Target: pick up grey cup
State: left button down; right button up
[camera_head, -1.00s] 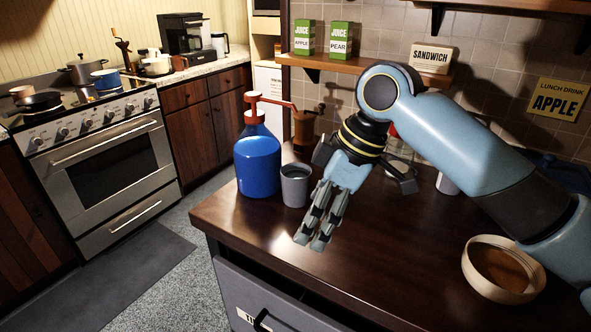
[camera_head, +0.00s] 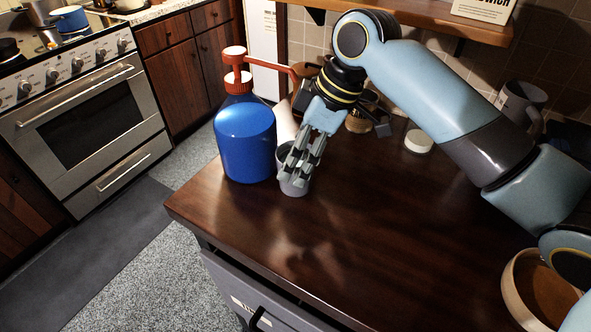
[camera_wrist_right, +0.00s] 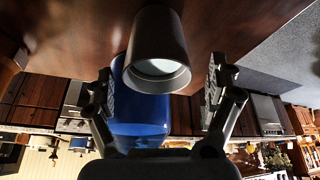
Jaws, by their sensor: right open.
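The grey cup (camera_head: 294,187) stands upright on the dark wooden counter, just right of a blue pump bottle (camera_head: 246,142). My right gripper (camera_head: 297,165) is over the cup, and its fingers hide much of the cup's upper part. In the right wrist view the picture is upside down. There the cup (camera_wrist_right: 158,45) shows in the gap between the two spread fingers of the open right gripper (camera_wrist_right: 160,82), with its pale inside facing the camera. I see no finger closed on it. My left gripper is not in view.
The blue bottle (camera_wrist_right: 140,110) stands close behind the cup in the wrist view. A tan bowl (camera_head: 516,290) sits at the counter's right, a dark mug (camera_head: 522,103) and white lid (camera_head: 418,141) further back. The counter's front middle is clear.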

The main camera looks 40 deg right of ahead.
jog(key=x, duration=0.5)
jog(key=shift+w+p, duration=0.15)
jog(key=shift+p, duration=0.15)
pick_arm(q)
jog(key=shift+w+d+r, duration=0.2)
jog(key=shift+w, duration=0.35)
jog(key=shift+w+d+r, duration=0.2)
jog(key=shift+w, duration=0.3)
pick_arm(e)
jog(key=shift+d, duration=0.1)
jog(key=c, duration=0.4)
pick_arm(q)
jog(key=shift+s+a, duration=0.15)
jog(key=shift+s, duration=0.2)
pick_arm(e)
jog(key=c, duration=1.1)
